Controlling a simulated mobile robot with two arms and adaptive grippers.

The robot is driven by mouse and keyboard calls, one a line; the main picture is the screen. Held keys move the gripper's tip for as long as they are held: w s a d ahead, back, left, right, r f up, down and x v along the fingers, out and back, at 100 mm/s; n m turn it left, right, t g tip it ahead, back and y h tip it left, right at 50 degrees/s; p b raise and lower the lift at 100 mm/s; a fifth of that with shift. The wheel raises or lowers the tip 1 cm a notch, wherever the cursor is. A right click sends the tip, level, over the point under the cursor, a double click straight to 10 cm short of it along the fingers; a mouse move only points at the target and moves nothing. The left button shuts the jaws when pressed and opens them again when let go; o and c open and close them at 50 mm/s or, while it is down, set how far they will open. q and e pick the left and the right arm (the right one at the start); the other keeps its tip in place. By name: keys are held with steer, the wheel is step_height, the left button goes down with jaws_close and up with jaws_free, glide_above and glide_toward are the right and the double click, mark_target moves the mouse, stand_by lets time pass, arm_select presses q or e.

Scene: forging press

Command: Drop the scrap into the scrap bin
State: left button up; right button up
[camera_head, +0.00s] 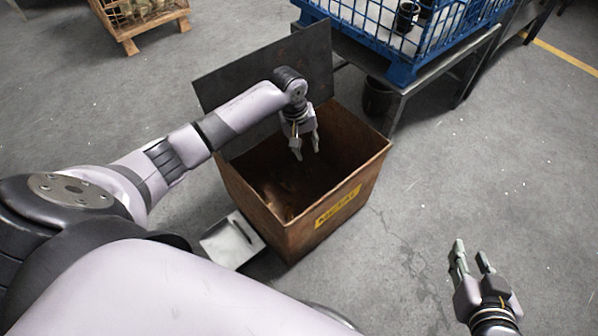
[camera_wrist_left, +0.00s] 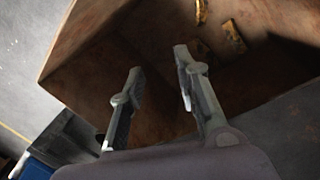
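The scrap bin (camera_head: 342,228) is a rusty open box with a yellow label on its front, in the middle of the head view. My left gripper (camera_head: 307,155) hangs over its opening, fingers pointing down and apart, with nothing between them. In the left wrist view the left gripper (camera_wrist_left: 160,75) is open and empty above the bin's inside (camera_wrist_left: 120,75). Small yellowish-brown scrap pieces (camera_wrist_left: 232,38) lie inside the bin. My right gripper (camera_head: 470,250) is open and empty over the floor at the lower right.
A dark upright panel (camera_head: 235,80) stands behind the bin. A blue wire crate (camera_head: 375,30) sits on a metal table at the back right, and a wooden crate (camera_head: 150,25) stands at the back left. A grey metal piece (camera_head: 232,240) is beside the bin. Floor at right is clear.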

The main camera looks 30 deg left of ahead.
arm_select(q)
step_height(320, 180, up, 10)
steer(key=s+a, duration=0.1)
steer(key=shift+s+a, duration=0.15)
steer(key=shift+a, duration=0.1)
